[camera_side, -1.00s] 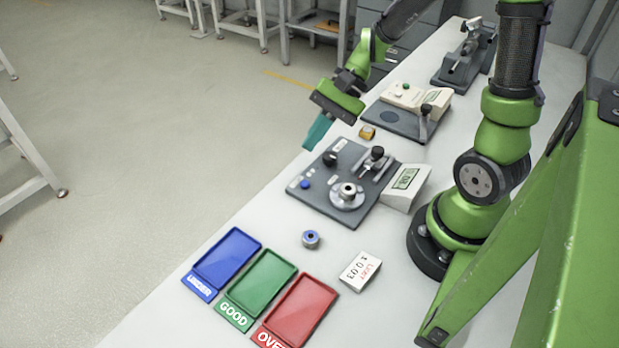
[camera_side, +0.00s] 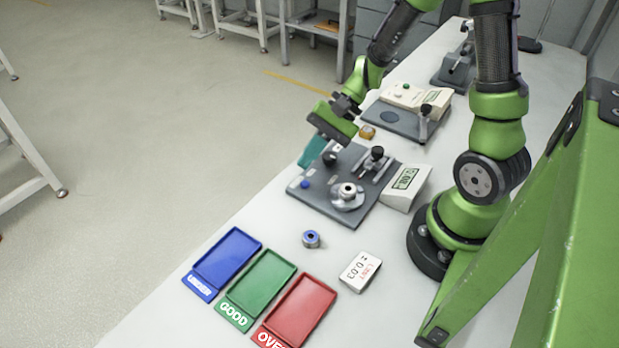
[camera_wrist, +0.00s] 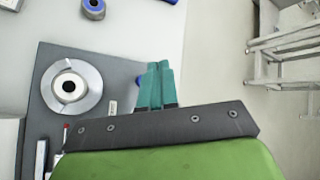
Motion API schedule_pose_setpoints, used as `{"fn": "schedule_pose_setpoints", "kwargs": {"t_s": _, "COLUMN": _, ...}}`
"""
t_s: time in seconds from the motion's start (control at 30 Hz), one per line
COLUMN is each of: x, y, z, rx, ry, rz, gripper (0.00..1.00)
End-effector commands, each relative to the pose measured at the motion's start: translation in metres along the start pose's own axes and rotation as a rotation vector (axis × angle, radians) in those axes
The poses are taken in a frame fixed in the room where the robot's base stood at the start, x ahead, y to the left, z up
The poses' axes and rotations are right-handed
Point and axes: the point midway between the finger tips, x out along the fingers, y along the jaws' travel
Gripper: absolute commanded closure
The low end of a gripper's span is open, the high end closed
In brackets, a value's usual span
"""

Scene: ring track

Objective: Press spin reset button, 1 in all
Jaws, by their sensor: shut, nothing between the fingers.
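The dark gauge fixture (camera_side: 322,203) lies on the bench with a round steel spindle disc (camera_side: 348,196) on it. A small blue button (camera_side: 305,184) sits at the fixture's left corner; I cannot read its label. In the wrist view the button (camera_wrist: 139,82) is partly hidden behind my fingers. My gripper (camera_side: 304,164) has teal fingers, shut and empty, above the bench edge beside the fixture's far left side, apart from the button. It also shows in the wrist view (camera_wrist: 159,64). The disc (camera_wrist: 69,86) is left of the fingers there.
A black knob (camera_side: 330,158) and a clamp (camera_side: 376,157) stand on the fixture, with a display box (camera_side: 405,186) at its right. A blue-topped ring (camera_side: 311,239), a limit card (camera_side: 360,271) and blue, green and red trays (camera_side: 318,287) lie nearer. A second gauge (camera_side: 400,121) stands behind.

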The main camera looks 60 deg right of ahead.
Motion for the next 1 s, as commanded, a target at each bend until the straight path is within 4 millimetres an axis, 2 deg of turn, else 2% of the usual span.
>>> {"fn": "schedule_pose_setpoints", "kwargs": {"t_s": 0.3, "x": 0.020, "y": 0.015, "z": -0.015, "rx": 0.002, "ry": 0.000, "rz": 0.001, "gripper": 1.00}}
{"fn": "schedule_pose_setpoints", "kwargs": {"t_s": 1.0, "x": 0.022, "y": 0.016, "z": -0.016, "rx": 0.000, "ry": 0.001, "rz": 0.000, "gripper": 1.00}}
